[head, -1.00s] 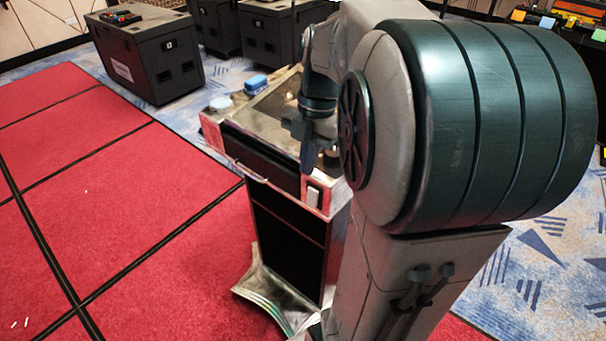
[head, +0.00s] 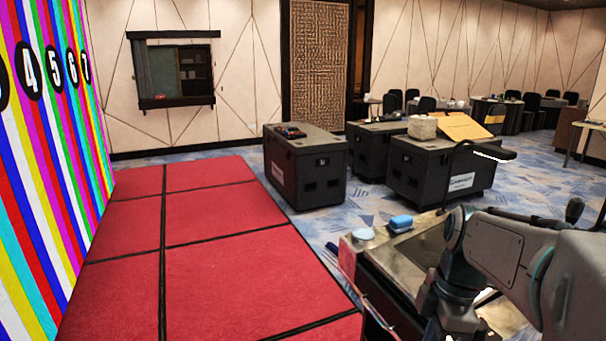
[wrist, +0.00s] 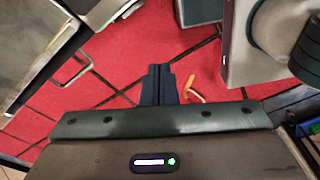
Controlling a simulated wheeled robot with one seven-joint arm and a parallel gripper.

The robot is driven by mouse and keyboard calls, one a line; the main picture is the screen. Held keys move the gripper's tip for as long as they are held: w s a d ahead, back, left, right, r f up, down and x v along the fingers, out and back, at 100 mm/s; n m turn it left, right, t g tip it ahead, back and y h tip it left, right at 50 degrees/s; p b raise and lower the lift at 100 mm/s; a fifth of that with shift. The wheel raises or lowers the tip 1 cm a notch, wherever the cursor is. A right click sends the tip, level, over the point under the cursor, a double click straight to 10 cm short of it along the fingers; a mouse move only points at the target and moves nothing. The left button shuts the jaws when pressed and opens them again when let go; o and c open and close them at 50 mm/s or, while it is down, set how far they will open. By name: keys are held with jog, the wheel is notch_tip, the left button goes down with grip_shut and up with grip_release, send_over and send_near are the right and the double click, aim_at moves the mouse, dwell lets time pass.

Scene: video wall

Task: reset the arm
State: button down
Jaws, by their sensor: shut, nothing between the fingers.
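My gripper shows in the wrist view (wrist: 158,86) as two dark fingers pressed together, empty, pointing over the red floor. In the head view my arm is at the lower right, beside the metal-topped cart (head: 352,247), and its dark wrist end hangs near the cart's right part. The fingertips are not clear in the head view. The cart's edge and handle also show at the upper left of the wrist view (wrist: 112,18), to the left of the fingers and apart from them.
A blue block (head: 401,223) and a pale round item (head: 364,234) sit on the cart. Black cases (head: 306,170) stand beyond it. A striped video wall (head: 45,170) rises at the left. The red floor panels (head: 215,230) are clear. A small orange item (wrist: 195,90) lies near the fingers in the wrist view.

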jog(key=s+a+f+m+t, duration=0.1)
jog(key=s+a+f+m, duration=0.1)
jog(key=m, duration=0.6)
jog(key=s+a+f+m+t+h, duration=0.1)
jog(key=s+a+m+t, duration=0.1)
jog(key=a+m, duration=0.3)
jog(key=shift+s+f+m, duration=0.35)
jog(key=shift+s+m, duration=0.45)
jog(key=shift+m, duration=0.9)
